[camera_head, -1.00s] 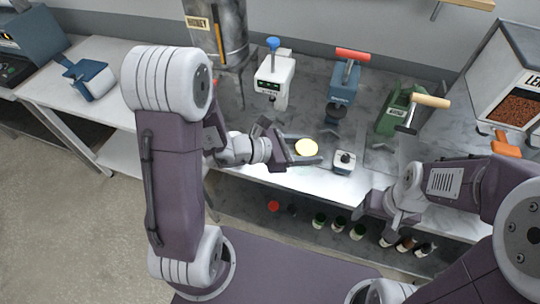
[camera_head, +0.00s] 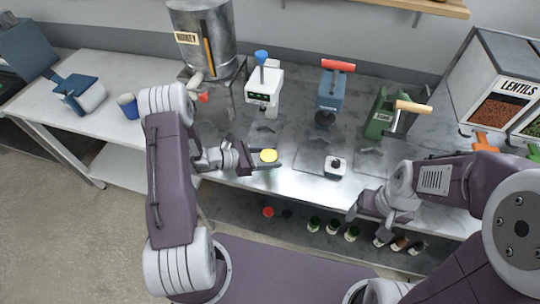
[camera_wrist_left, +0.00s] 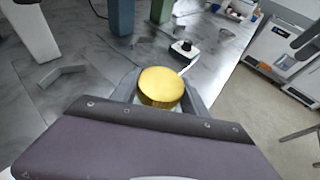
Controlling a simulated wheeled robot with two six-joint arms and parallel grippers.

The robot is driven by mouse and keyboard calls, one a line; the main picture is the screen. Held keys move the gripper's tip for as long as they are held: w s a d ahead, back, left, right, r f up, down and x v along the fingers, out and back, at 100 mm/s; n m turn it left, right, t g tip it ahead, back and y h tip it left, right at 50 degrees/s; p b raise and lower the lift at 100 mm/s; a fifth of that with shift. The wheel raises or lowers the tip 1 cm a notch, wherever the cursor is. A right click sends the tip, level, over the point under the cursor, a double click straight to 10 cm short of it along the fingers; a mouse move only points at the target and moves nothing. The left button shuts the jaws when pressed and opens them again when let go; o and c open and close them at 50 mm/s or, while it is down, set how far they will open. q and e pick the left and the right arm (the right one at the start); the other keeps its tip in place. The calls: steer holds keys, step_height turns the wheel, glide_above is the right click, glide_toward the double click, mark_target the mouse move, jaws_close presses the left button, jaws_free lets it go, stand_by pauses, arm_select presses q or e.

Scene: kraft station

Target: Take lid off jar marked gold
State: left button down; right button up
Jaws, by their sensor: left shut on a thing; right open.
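A round gold lid (camera_head: 268,156) sits on a small jar near the front edge of the bench. The gold lid (camera_wrist_left: 160,87) also shows from above in the left wrist view, with a sliver of pale glass jar (camera_wrist_left: 178,108) under it. My left gripper (camera_head: 266,163) is shut around the jar just below the lid, one finger on each side. Most of the jar is hidden, and I cannot read any marking. My right gripper (camera_head: 374,208) is open and empty, in front of the bench edge at the right, apart from the jar.
A small white device with a black knob (camera_head: 335,166) stands right of the jar. White (camera_head: 264,85), blue (camera_head: 331,95) and green (camera_head: 385,115) lever devices line the back. A honey tank (camera_head: 205,45) is back left, a lentils dispenser (camera_head: 500,85) at right. Several small jars (camera_head: 332,228) stand below.

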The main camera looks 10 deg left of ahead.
arm_select(q)
steer(key=shift+s+f+b, duration=0.15)
steer(key=shift+f+b, duration=0.05)
steer(key=shift+b, duration=0.1)
steer(key=c, duration=0.6)
jaws_free()
steer(key=shift+r, duration=0.15)
